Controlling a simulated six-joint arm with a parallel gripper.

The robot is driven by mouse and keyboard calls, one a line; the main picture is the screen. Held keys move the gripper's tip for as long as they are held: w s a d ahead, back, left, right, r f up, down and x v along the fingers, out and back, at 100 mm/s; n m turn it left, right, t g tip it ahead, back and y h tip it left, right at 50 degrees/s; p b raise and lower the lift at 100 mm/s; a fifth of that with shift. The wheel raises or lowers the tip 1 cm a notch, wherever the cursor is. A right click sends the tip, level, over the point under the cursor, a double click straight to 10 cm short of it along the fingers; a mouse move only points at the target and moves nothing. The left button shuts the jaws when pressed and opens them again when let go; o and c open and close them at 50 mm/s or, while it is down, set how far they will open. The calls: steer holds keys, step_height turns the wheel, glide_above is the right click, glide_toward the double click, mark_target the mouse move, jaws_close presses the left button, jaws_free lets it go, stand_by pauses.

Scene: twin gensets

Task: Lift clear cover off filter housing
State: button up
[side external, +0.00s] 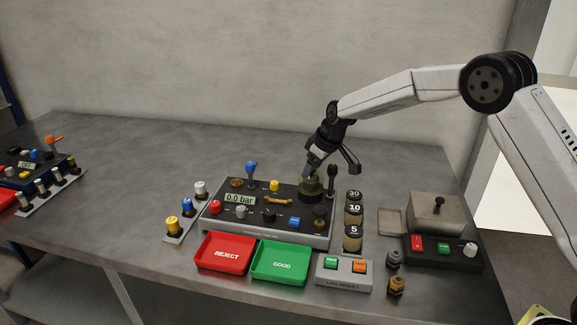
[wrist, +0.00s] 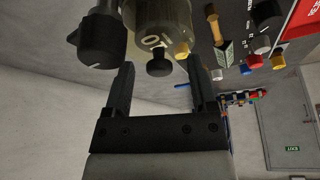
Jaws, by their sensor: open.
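The clear cover (wrist: 165,18) sits on the filter housing (side external: 311,190) at the back right of the dark panel. In the wrist view it looks like a smoky see-through cylinder marked 10, with a small black knob (wrist: 158,63) on top. My gripper (side external: 313,170) is directly above the housing, pointing down. In the wrist view my gripper (wrist: 161,66) is open, with one finger on each side of the knob and gaps between. Its fingertips reach about the knob's level; contact with the cover cannot be told. The gripper partly hides the cover in the side view.
A black upright handle (side external: 331,180) stands close right of the housing. Jars marked 30, 10 and 5 (side external: 353,212) stand further right. The panel (side external: 262,230) carries a 0.0 bar display and several knobs. Red (side external: 225,268) and green (side external: 280,279) trays lie in front. The table behind is clear.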

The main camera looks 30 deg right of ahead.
steer(key=shift+c, duration=0.2)
stand_by(0.3)
jaws_close()
step_height(320, 180, up, 10)
stand_by(0.8)
stand_by(0.4)
